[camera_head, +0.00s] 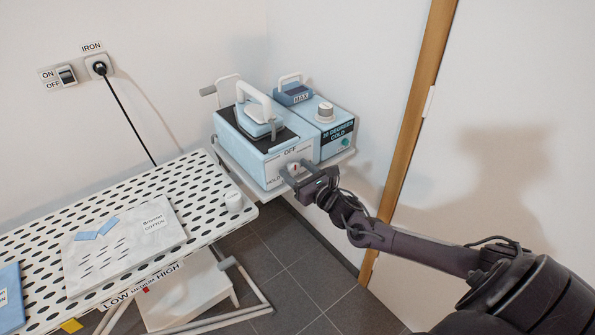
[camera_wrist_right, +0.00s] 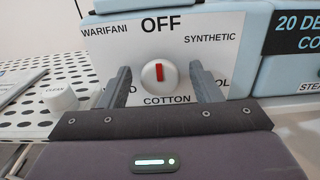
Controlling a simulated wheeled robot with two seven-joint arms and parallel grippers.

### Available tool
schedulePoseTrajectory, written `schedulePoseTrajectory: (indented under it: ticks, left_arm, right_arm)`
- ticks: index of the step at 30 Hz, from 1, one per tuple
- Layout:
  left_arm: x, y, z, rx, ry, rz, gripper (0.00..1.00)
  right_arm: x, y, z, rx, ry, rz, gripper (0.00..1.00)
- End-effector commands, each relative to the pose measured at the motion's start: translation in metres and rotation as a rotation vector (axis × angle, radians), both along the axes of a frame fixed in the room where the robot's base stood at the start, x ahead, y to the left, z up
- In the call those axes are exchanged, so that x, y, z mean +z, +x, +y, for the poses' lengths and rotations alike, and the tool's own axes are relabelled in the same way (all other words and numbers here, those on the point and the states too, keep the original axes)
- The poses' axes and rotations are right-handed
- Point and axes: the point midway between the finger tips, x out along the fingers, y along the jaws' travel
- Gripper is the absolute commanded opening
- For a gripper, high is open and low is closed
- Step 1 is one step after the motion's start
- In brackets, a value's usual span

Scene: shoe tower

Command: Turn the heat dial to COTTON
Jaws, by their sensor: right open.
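The heat dial (camera_wrist_right: 159,73) is a round white knob with a red mark, on the front of the light blue ironing station (camera_head: 262,155). The red mark stands upright, toward OFF. COTTON (camera_wrist_right: 166,100) is printed below the knob; SYNTHETIC is at upper right. My right gripper (camera_wrist_right: 160,85) is open, one finger on each side of the knob, with a gap visible on both sides. In the head view my right gripper (camera_head: 292,178) is in front of the dial and partly covers the panel. My left gripper is not in view.
An iron (camera_head: 257,117) rests on the station. The perforated ironing board (camera_head: 190,170) with a folded grey garment (camera_head: 120,245) is at left. A wooden post (camera_head: 412,110) stands close to my right arm.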

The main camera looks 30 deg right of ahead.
Motion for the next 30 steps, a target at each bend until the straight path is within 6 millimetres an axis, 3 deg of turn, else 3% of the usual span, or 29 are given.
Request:
schedulePoseTrajectory:
  ticks: [4,14,23,30]
  left_arm:
    - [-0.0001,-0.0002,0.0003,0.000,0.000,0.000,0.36]
    - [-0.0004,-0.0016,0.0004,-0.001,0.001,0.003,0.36]
    - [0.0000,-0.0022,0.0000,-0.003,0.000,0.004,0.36]
    - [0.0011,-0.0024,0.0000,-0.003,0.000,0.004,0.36]
  right_arm:
    - [-0.0002,-0.0002,0.0000,0.000,0.000,0.000,0.57]
    - [-0.0002,-0.0004,-0.0001,0.000,0.000,0.000,0.15]
    - [-0.0001,-0.0005,-0.0003,0.000,0.043,0.003,0.15]
    - [-0.0005,-0.0006,-0.0009,0.000,0.184,0.015,0.15]
